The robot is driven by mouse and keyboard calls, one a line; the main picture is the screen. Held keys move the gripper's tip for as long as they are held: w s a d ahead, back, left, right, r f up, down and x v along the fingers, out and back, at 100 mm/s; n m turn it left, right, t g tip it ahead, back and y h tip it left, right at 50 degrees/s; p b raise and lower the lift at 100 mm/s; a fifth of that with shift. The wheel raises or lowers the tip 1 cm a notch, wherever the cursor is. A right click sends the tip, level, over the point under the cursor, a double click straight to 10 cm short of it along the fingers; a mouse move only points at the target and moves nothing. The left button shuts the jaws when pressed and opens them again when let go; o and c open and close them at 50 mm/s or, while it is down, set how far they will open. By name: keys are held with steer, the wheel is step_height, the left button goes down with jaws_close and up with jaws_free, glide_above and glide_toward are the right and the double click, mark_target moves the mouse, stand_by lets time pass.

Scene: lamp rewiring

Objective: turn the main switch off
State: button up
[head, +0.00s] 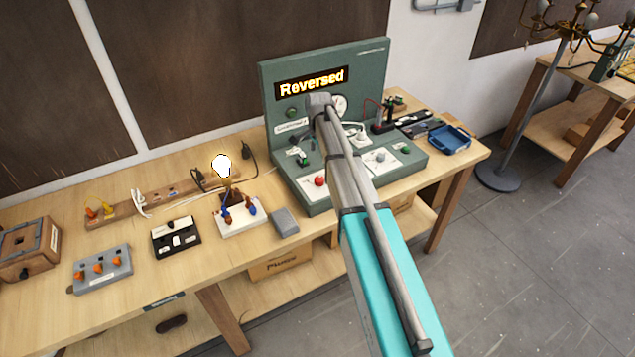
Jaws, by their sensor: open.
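The green test panel (372,65) stands on the wooden bench, with an upright back and a sloping front deck. Its display (311,83) reads "Reversed" in yellow letters. A red round button (320,181) sits on a white plate on the deck. A second white plate (381,160) with a small grey control is to its right. Which control is the main switch cannot be told; the labels are too small to read. My arm crosses in front of the panel and hides part of its middle. My gripper does not show.
A lit bulb (221,165) stands over a white terminal block (240,219) left of the panel. A black switch box (175,237), a grey box with orange levers (101,268) and a wooden box (28,246) stand further left. A blue tray (450,139) is at the right.

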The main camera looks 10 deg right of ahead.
mark_target(318, 179)
steer(key=shift+f+b, duration=5.7)
steer(key=shift+f, duration=0.35)
steer(key=c, duration=1.1)
steer(key=shift+a, duration=0.2)
steer(key=shift+c, duration=0.2)
steer(key=shift+d, duration=0.15)
